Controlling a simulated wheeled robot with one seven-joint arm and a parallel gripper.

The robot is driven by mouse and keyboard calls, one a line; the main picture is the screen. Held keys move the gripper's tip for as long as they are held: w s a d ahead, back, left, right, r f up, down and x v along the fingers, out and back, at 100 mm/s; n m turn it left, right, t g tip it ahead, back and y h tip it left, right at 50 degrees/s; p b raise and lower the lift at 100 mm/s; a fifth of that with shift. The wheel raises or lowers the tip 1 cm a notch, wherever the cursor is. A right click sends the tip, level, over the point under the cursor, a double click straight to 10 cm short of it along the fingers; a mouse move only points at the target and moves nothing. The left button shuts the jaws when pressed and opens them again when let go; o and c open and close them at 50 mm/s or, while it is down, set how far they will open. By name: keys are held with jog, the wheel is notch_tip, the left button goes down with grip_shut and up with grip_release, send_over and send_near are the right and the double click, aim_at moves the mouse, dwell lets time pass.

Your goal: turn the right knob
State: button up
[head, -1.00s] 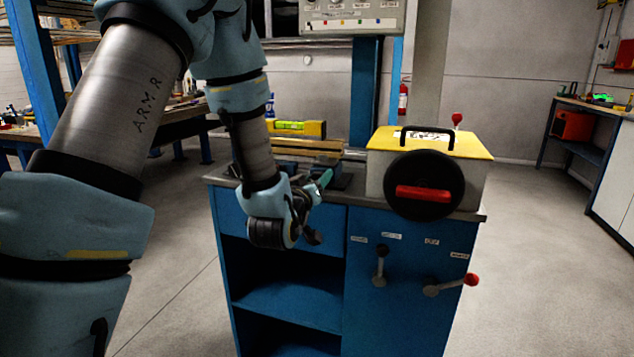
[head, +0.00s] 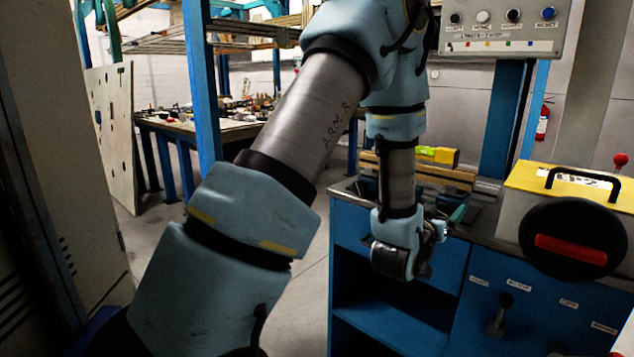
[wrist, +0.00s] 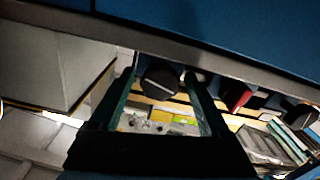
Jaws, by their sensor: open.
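In the wrist view, a round black knob (wrist: 162,81) with a pale line across its face shows between the two dark green fingers of my open gripper (wrist: 160,76). I cannot tell whether the fingers touch it. A second dark round knob (wrist: 302,115) is at the right, and a red part (wrist: 240,97) lies between them. In the head view, my gripper (head: 440,230) hangs in front of the blue cabinet's (head: 398,280) upper edge. A panel at top right carries several knobs, the rightmost a blue one (head: 548,13). I cannot match the wrist-view knobs to the head view.
A yellow-topped box (head: 512,222) with a black disc and red handle stands on the cabinet. A lever (head: 497,322) is on the cabinet front. A yellow level (head: 438,155) lies at the back. A blue post (head: 202,80) and a white board (head: 115,135) stand left.

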aim_at(442, 209)
jog(key=shift+r+m+p, duration=0.3)
jog(key=shift+m+p, duration=0.2)
jog(key=shift+m, duration=0.2)
jog(key=shift+s+f+m, duration=0.1)
jog(key=shift+s+m, duration=0.05)
jog(key=shift+m, duration=0.25)
jog(key=v, duration=0.5)
jog(key=shift+s+a, duration=0.15)
jog(key=shift+a, duration=0.1)
jog(key=shift+s+a+p, duration=0.1)
jog(key=shift+p, duration=1.05)
jog(key=shift+p+v, duration=2.35)
jog(key=shift+p, duration=1.25)
jog(key=w+a+n+g+y+p, duration=0.2)
jog(key=w+a+n+y, duration=0.3)
jog(key=w+a+y, duration=0.4)
jog(key=s+a+r+n+g+y+p, duration=0.1)
jog(key=s+a+r+g, duration=0.1)
jog(key=a, duration=0.4)
jog(key=s+a+r+n+g+y+p, duration=0.1)
jog(key=s+a+r+g, duration=0.1)
jog(key=a+r+g, duration=0.2)
jog(key=a, duration=0.3)
jog(key=shift+a, duration=0.15)
